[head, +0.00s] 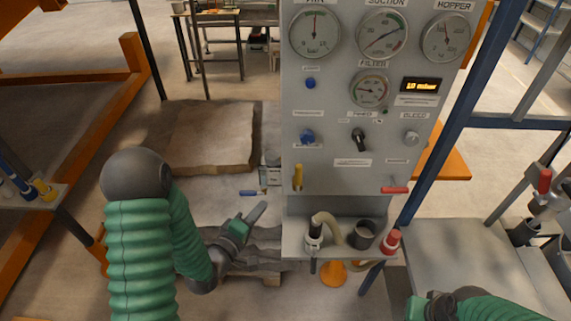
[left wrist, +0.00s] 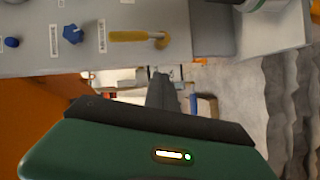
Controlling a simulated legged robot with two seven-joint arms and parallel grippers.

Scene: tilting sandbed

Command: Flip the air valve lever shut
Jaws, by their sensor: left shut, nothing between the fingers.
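The grey panel (head: 345,180) carries several levers, and their labels are too small to read, so I cannot tell which is the air valve. A yellow lever (head: 298,177) stands upright at the panel's lower left; it also shows in the left wrist view (left wrist: 130,36). A red lever (head: 395,190) lies level at the lower right. A blue handle (head: 249,192) lies level just left of the panel. My left gripper (head: 259,211) is shut and empty, below the blue handle and left of the yellow lever, apart from both. My right gripper (head: 428,304) is partly in view at the bottom right.
Gauges (head: 370,90) and knobs (head: 360,139) cover the panel above.

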